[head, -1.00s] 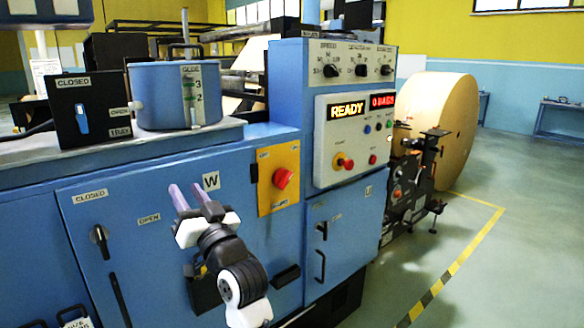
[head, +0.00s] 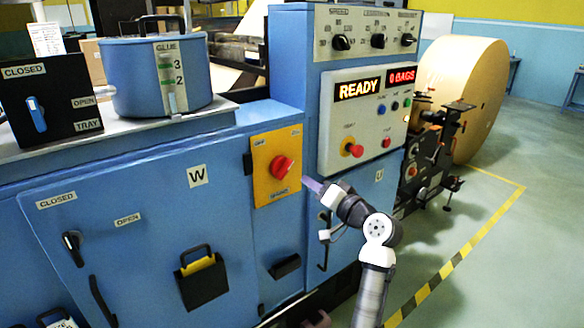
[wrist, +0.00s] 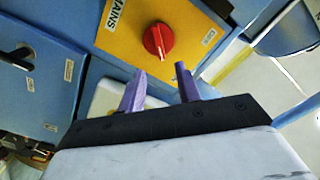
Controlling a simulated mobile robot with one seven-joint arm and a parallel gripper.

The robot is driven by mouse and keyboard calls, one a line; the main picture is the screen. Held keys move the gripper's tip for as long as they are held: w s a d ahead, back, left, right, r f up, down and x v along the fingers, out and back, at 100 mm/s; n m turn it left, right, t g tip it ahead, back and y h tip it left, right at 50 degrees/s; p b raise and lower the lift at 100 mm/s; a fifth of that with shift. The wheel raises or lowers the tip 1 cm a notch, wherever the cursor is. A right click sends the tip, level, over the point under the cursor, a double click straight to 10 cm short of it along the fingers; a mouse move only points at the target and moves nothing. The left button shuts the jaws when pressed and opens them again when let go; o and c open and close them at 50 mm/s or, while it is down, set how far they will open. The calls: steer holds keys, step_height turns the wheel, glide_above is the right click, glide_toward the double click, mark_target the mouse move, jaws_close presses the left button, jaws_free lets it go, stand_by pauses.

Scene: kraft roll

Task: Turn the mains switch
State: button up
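The mains switch is a red rotary knob (head: 282,167) on a yellow plate (head: 264,187) on the blue machine front. In the wrist view the knob (wrist: 158,40) lies just beyond my fingertips, and the plate reads "MAINS". My gripper (head: 308,183) is to the right of the knob in the head view, apart from it. In the wrist view my gripper (wrist: 160,70) has its two purple fingers spread with nothing between them. The knob's handle points up and to the right in the head view.
A control panel (head: 362,117) with a "READY" display and a red emergency button (head: 353,149) is right of the plate. A black holder (head: 202,281) sticks out at lower left. A paper roll (head: 470,95) stands at far right. Floor at right is clear.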

mark_target(288, 170)
steer(key=p+x, duration=0.2)
steer(key=x, duration=0.6)
steer(key=shift+w+a+r, duration=0.1)
steer(key=shift+w+a, duration=0.4)
steer(key=shift+w, duration=0.2)
steer(key=shift+c, duration=0.3)
jaws_close()
